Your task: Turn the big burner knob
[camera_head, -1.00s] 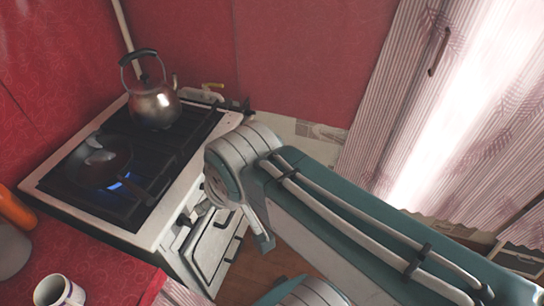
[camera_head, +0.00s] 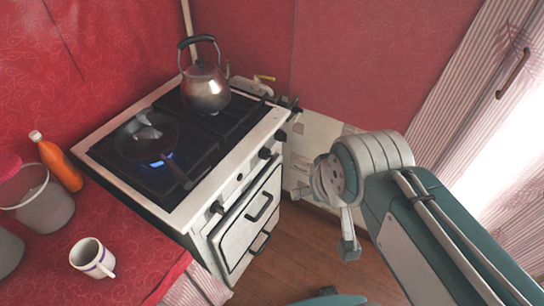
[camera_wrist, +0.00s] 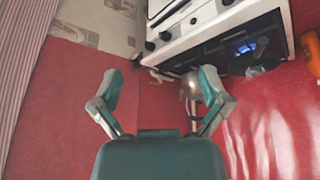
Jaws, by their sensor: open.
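The white stove (camera_head: 245,195) stands left of centre in the head view, with several dark knobs along its front edge. One knob (camera_head: 217,208) is at the near corner; others (camera_head: 265,153) sit toward the far end. I cannot tell which is the big burner's. My gripper (camera_head: 325,218) is right of the stove front, apart from it, with its fingers spread and nothing between them. In the wrist view the open gripper (camera_wrist: 163,75) points toward the stove's knob end, where knobs (camera_wrist: 165,36) show at the top. The right finger partly covers the kettle there.
A metal kettle (camera_head: 206,92) stands on the back burner. A mug (camera_head: 92,258), an orange bottle (camera_head: 62,168) and a bucket (camera_head: 42,200) stand on the red counter. Wooden floor is free before the oven.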

